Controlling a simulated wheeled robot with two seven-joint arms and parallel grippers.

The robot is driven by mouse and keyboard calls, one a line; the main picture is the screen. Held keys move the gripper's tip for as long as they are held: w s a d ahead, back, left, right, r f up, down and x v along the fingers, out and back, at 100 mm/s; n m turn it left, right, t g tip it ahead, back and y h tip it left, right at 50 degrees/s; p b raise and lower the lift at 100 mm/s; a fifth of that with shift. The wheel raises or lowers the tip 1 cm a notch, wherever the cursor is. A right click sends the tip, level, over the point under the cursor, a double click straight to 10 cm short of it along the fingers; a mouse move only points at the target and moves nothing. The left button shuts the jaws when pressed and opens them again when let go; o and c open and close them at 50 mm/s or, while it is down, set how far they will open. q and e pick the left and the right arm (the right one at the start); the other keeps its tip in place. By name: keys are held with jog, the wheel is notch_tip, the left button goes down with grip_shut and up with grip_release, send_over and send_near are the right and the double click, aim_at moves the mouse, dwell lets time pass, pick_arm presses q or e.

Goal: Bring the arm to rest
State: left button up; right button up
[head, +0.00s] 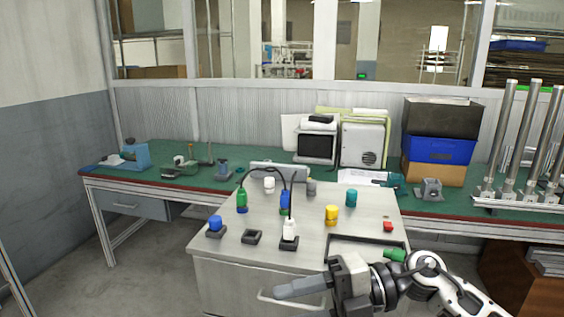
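My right arm comes in from the lower right, with its wrist in front of the right part of the grey cabinet top (300,215). My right gripper (290,289) points left, in front of the cabinet's drawer front. I see its fingers from the side, so any gap between them is hidden. No held object shows at its tips. My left gripper is not in view.
On the cabinet top stand a green bottle (242,201), a white bottle (289,230), a yellow cylinder (332,215), a teal cylinder (351,198) and a red block (388,226). A dark-rimmed tray (364,237) lies just behind my wrist. A green bench (150,178) runs behind.

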jog(key=w+d+f+m+t+h, duration=0.1)
jog(key=d+f+m+t+h, duration=0.4)
jog(key=m+t, duration=0.65)
jog(key=d+f+m+t+h, duration=0.2)
jog(key=f+m+t, duration=0.55)
jog(key=m, duration=0.75)
jog(key=s+d+f+m+g+h, duration=0.3)
jog(key=s+f, duration=0.3)
jog(key=f, duration=0.1)
jog(key=s+d+f+m+g+h, duration=0.3)
jog(key=s+f, duration=0.4)
jog(key=f, duration=0.1)
jog(key=shift+f+m+g, duration=0.3)
jog(key=shift+m+g, duration=0.05)
jog(key=shift+g, duration=0.05)
